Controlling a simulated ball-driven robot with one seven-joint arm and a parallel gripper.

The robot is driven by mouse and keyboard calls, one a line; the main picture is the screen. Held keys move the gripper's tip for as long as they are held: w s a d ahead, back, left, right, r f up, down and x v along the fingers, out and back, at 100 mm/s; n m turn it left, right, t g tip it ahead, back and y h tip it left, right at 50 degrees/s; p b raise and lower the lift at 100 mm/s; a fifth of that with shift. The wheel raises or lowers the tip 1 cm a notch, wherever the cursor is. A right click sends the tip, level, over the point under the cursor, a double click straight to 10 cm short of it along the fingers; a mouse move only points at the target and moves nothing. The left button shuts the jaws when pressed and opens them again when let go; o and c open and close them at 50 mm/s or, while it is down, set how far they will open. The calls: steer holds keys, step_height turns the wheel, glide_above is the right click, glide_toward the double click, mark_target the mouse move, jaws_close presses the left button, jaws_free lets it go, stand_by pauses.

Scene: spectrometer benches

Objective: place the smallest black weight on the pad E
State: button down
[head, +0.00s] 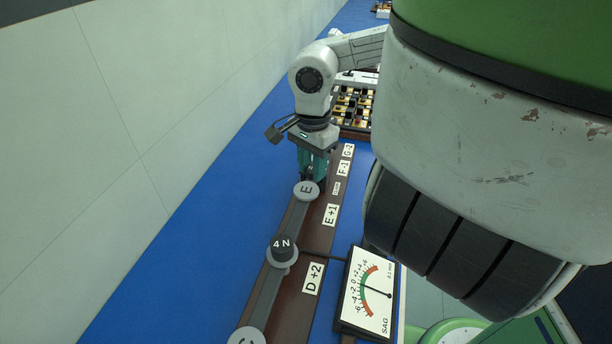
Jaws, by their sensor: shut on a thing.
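Pad E (306,190) is a grey round pad with the letter E on the long grey beam, and its top is bare. My gripper (316,180) points down over the beam just beyond pad E. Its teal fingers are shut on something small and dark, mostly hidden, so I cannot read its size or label. A black weight marked 4 N (283,244) stands upright on the nearer round pad, beside the D +2 label.
A dial marked SAG (369,292) stands right of the beam, its needle near the middle. Cards such as E +1 (330,214) lie along the brown base. A compartment tray (352,108) with black and gold pieces is behind. A pale wall is at left.

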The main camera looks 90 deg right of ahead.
mark_target(306, 190)
steer(key=shift+w+d+f, duration=0.25)
steer(key=shift+w+f, duration=0.1)
steer(key=shift+f, duration=0.15)
steer(key=f, duration=0.2)
steer(key=f+p, duration=0.1)
steer(key=shift+w+d, duration=0.15)
steer(key=shift+w, duration=0.1)
steer(key=shift+f, duration=0.45)
steer(key=shift+f, duration=0.2)
steer(key=c, duration=0.8)
jaws_free()
steer(key=shift+r, duration=0.1)
steer(key=shift+r, duration=0.1)
step_height(306, 190, up, 12)
steer(key=shift+r+b, duration=0.1)
steer(key=shift+b, duration=0.6)
